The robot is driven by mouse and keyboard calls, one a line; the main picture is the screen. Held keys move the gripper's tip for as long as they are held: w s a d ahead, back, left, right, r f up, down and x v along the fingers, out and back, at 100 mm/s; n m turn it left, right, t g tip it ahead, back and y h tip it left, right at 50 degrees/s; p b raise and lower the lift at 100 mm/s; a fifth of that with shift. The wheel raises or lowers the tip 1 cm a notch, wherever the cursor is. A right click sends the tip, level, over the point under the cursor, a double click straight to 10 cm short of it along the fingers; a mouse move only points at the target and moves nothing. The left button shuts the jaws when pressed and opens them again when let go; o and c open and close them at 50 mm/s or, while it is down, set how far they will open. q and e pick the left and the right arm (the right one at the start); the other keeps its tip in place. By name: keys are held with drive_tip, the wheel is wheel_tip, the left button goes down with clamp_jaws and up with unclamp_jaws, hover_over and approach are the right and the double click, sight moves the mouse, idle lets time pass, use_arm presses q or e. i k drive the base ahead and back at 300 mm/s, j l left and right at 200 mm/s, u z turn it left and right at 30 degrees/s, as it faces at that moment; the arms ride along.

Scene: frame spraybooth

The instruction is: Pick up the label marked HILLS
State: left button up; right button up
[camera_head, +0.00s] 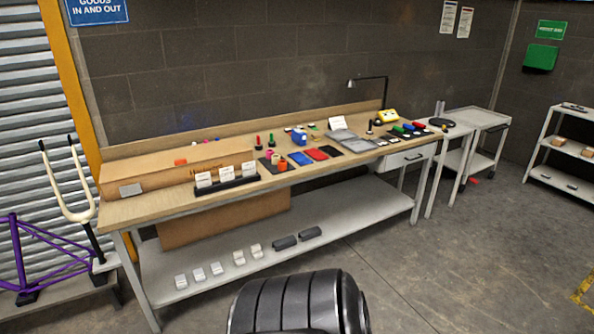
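Three white labels stand side by side in a black holder (228,187) at the front left of the workbench: a left one (204,180), a middle one (226,174) and a right one (248,169). Their print is too small to read, so I cannot tell which is marked HILLS. Another white card (337,122) stands farther back on the bench, also unreadable. Neither of my grippers is in view.
The holder stands in front of a long cardboard box (165,172) on the wooden workbench (140,210). Coloured mats, a blue device (299,136) and small tools crowd the middle. A lamp (368,79) stands behind. A purple frame (50,252) is left; a grey trolley (482,120) is right.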

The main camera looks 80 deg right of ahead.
sight(248, 169)
drive_tip(key=z, duration=2.4)
drive_tip(key=i+j+z, duration=0.1)
drive_tip(key=z, duration=0.9)
drive_tip(key=i+j+z, duration=0.35)
drive_tip(key=j, duration=0.35)
drive_tip(key=j+z, duration=0.4)
drive_tip(key=j, duration=0.3)
drive_tip(key=i+j+z, duration=0.1)
drive_tip(key=j+z, duration=0.25)
drive_tip(key=j, duration=0.45)
